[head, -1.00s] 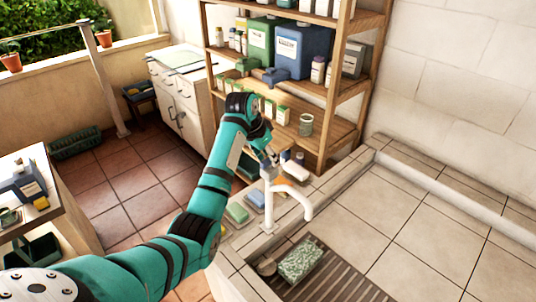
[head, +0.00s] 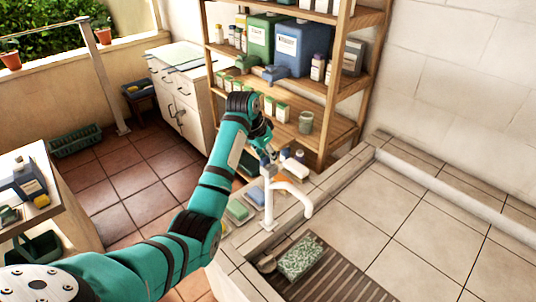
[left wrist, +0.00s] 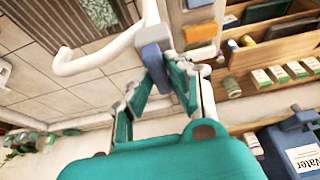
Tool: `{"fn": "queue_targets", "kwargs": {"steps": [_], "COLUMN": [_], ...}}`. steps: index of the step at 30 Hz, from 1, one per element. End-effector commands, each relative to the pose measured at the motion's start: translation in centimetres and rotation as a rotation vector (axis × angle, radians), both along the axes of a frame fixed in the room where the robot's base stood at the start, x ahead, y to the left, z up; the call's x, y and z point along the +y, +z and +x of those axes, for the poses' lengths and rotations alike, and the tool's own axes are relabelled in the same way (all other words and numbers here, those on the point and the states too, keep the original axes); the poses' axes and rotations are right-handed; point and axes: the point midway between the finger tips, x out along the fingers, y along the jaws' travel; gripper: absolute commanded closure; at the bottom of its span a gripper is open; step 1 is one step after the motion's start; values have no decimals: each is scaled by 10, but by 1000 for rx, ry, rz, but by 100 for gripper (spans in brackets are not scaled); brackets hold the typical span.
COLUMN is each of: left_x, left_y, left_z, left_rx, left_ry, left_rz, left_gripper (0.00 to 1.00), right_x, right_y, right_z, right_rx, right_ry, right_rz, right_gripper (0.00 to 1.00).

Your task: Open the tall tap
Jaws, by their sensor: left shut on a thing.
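The tall tap (head: 267,205) is white, with an upright post and a spout curving down to the right over the tiled basin. In the left wrist view its white spout (left wrist: 98,57) reaches to the left. My left gripper (head: 270,158) is at the top of the tap. The left wrist view shows its fingers closed on the blue-grey lever (left wrist: 154,56) at the tap's head. In the head view the fingers and lever are small and partly hidden by the arm. My right gripper is not in view.
A green-speckled sponge-like block (head: 300,258) lies by the slatted drain in the basin. Soap bars (head: 237,211) sit on the ledge left of the tap. A wooden shelf (head: 330,110) with bottles and canisters stands behind. The tiled basin floor to the right is clear.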

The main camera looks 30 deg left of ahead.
Motion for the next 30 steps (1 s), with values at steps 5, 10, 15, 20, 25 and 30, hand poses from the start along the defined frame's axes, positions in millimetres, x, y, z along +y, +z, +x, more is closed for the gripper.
{"fn": "queue_targets", "kwargs": {"steps": [5, 10, 15, 20, 25, 30], "left_x": [-1, -1, -2, -3, -4, -4], "left_y": [1, 1, 1, 1, 1, 2], "left_z": [0, 0, 0, 1, 1, 1], "left_rx": [-2, -3, -3, -4, -3, -4], "left_ry": [72, 196, 353, 505, 667, 829], "left_rz": [2, 2, 1, 0, 0, 0], "left_gripper": [100, 100, 100, 100, 100, 100], "right_x": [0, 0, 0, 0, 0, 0], "right_y": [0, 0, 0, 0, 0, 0], "right_z": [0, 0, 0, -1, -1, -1], "right_rx": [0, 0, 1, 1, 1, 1], "right_ry": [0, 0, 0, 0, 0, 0], "right_rz": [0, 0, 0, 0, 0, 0], "right_gripper": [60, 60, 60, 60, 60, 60]}}
